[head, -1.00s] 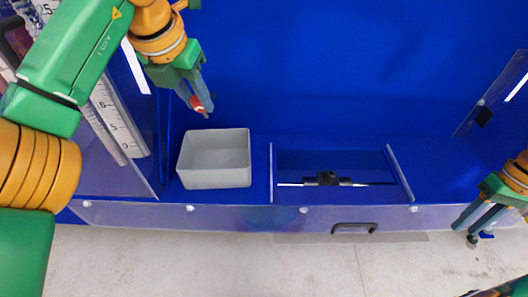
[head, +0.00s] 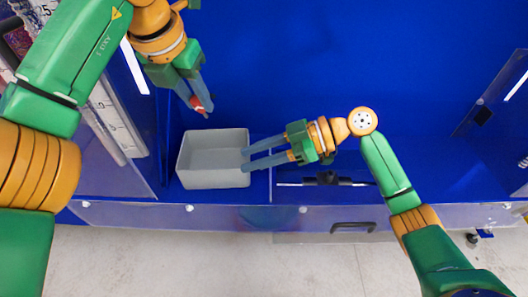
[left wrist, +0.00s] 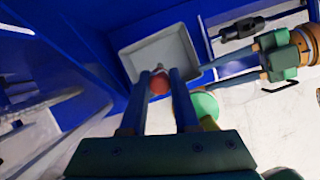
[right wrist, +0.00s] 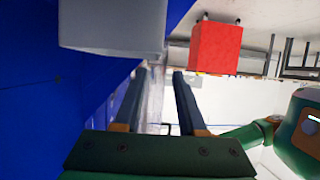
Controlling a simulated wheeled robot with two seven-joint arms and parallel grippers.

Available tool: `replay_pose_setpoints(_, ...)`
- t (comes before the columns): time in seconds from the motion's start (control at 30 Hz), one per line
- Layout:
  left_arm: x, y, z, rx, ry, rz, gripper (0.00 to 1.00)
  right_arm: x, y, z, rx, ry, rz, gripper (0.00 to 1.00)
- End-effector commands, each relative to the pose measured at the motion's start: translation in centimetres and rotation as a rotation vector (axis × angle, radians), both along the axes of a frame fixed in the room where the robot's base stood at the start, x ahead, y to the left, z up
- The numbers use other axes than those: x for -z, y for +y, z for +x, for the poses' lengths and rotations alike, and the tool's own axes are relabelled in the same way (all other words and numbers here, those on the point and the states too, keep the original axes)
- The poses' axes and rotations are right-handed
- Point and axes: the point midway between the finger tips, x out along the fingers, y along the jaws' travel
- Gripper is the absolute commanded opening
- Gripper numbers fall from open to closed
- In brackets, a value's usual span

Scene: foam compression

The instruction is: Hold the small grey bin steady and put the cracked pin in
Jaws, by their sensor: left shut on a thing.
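The small grey bin (head: 213,180) stands open and upright on the blue surface; it also shows in the left wrist view (left wrist: 127,62) and at the top of the right wrist view (right wrist: 112,30). My left gripper (head: 200,106) is shut on a red-ended pin (left wrist: 159,84), held above the bin's back side. The rest of the pin and any crack are hidden or too small to tell. My right gripper (head: 244,160) is open, with its fingertips at the bin's right wall. I cannot tell whether they touch it.
A recessed blue tray (head: 320,160) with a black clamp-like part (head: 327,178) lies right of the bin, partly under my right arm. A red block (right wrist: 215,47) shows in the right wrist view's background. The blue surface at the far right is free.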

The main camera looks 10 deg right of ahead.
Motion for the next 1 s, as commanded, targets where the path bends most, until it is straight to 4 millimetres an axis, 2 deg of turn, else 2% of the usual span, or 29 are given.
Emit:
replay_pose_setpoints(0.2,0.0,0.0,0.0,0.0,0.0,0.0,0.0,2.1,5.1,0.9,-0.003,0.002,0.002,0.4)
replay_pose_setpoints(0.4,0.0,0.0,0.0,0.0,0.0,0.0,0.0,3.5,8.2,1.6,0.001,0.004,0.001,0.4)
replay_pose_setpoints(0.53,0.0,0.0,0.0,0.0,0.0,0.0,0.0,3.9,9.1,1.8,0.002,0.003,-0.001,0.4)
replay_pose_setpoints(0.77,0.0,0.0,0.0,0.0,0.0,0.0,0.0,4.0,9.1,1.8,0.002,0.003,-0.002,0.4)
replay_pose_setpoints(0.87,0.0,0.0,0.0,0.0,0.0,0.0,0.0,4.0,9.1,1.8,0.002,0.003,-0.002,0.16)
replay_pose_setpoints(0.9,0.0,0.0,0.0,0.0,0.0,0.0,0.0,4.0,9.1,1.8,0.002,0.003,-0.002,0.05)
replay_pose_setpoints(0.93,0.0,0.0,0.0,0.0,0.0,0.0,0.0,4.0,9.1,1.8,0.002,0.003,-0.002,0.0)
replay_pose_setpoints(1.0,0.0,0.0,0.0,0.0,0.0,0.0,0.0,4.0,9.1,1.8,0.002,0.003,-0.002,0.0)
